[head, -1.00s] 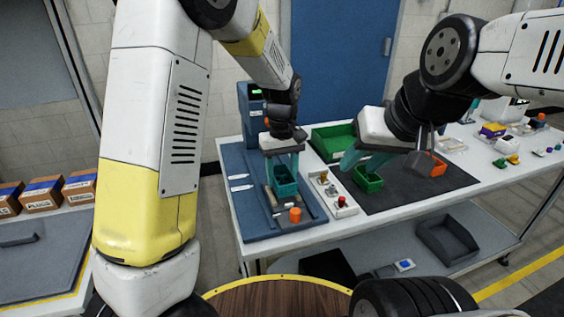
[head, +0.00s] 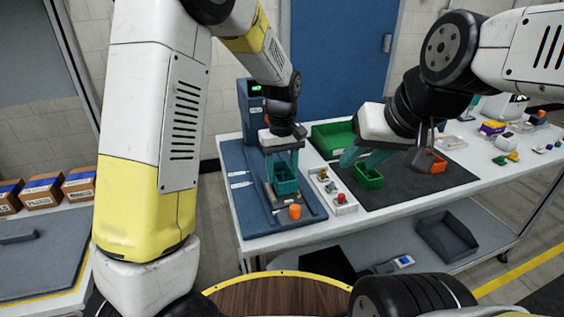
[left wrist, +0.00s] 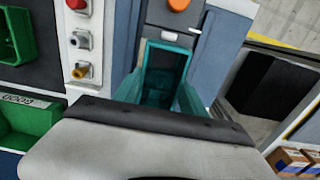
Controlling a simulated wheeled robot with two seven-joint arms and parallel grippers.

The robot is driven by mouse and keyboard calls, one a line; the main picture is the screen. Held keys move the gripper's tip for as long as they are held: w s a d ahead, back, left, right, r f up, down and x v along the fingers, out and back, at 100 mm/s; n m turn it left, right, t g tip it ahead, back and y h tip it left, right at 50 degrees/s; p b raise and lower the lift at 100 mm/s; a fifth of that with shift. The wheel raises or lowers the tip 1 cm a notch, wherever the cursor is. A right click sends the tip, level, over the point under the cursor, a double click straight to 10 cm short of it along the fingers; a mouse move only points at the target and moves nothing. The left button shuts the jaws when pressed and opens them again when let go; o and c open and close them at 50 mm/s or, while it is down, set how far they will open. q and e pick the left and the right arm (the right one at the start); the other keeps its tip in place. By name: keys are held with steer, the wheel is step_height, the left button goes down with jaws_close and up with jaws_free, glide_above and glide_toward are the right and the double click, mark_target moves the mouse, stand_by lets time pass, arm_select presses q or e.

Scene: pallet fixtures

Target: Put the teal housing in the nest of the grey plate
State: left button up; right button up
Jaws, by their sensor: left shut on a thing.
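The teal housing (head: 286,186), an open-topped box, is between the fingers of my left gripper (head: 283,168), which is shut on it. In the left wrist view the housing (left wrist: 165,68) shows its hollow inside, with a teal finger near it. It is over the grey plate (head: 268,193), behind the plate's orange knob (head: 295,211). The housing and gripper hide the nest, and I cannot tell whether the housing touches the plate. My right gripper (head: 367,158) is above the green box on the dark mat; its fingertips are not clear.
The blue board (head: 240,205) lies under the plate. To its right are a white strip of knobs (head: 333,191), the green box (head: 368,178), a larger green bin (head: 333,137) and an orange bin (head: 438,163). The dark mat's front (head: 410,195) is clear.

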arm_select(q)
steer(key=shift+f, duration=1.2)
stand_by(1.1)
steer(key=o, duration=1.6)
steer(key=shift+c, duration=0.2)
steer(key=shift+r, duration=3.85)
steer(key=s+a+r+m+t+h, duration=0.1)
steer(key=s+a+r+m+t, duration=0.1)
steer(key=s+a+r, duration=0.4)
steer(key=s+a+r+m+t+h, duration=0.1)
steer(key=s+a+r+t, duration=0.3)
steer(key=s, duration=0.9)
steer(key=a+r+m, duration=0.1)
steer(key=a+r, duration=0.1)
steer(key=a, duration=0.2)
steer(key=shift+s, duration=0.3)
